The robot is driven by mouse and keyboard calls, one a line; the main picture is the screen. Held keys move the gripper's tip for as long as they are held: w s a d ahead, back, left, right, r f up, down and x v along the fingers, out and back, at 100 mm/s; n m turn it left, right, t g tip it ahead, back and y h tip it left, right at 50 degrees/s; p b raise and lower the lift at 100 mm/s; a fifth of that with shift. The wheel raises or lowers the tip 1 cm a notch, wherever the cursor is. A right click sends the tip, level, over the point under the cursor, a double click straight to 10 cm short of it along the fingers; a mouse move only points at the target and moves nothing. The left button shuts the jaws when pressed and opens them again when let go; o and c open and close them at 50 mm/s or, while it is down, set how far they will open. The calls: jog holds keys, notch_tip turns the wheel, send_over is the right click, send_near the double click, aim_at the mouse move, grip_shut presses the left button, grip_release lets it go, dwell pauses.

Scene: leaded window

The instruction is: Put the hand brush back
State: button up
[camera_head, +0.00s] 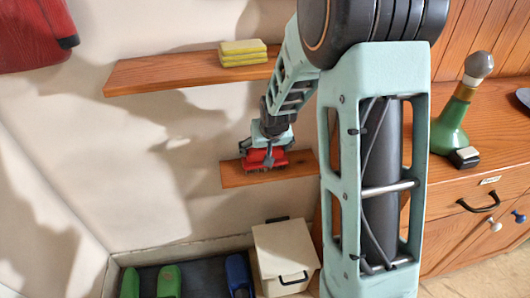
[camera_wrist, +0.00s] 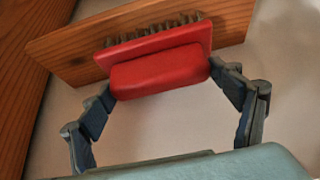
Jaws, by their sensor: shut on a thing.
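The hand brush is a red block (camera_wrist: 160,72) with dark bristles, seen close up in the wrist view. In the head view the red brush (camera_head: 262,160) is at the small lower wooden shelf (camera_head: 237,175), bristles facing down to the board. My gripper (camera_wrist: 162,90) is shut on the brush, one finger at each end of its red body. In the head view my gripper (camera_head: 268,150) is just above the shelf. The wooden shelf (camera_wrist: 72,52) lies behind the bristles in the wrist view. I cannot tell whether the bristles touch the board.
A longer upper shelf (camera_head: 160,75) holds yellow sponges (camera_head: 242,53). Below stand a cream bin (camera_head: 285,255) and a dark tray (camera_head: 200,277) with green and blue shoes. A wooden cabinet (camera_head: 480,130) with a green bottle (camera_head: 452,125) is at the right.

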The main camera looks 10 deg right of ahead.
jog(key=shift+f, duration=0.1)
jog(key=o, duration=1.1)
jog(key=shift+r, duration=0.3)
jog(key=p+v, duration=0.3)
jog(key=v, duration=0.9)
jog(key=shift+f, duration=0.1)
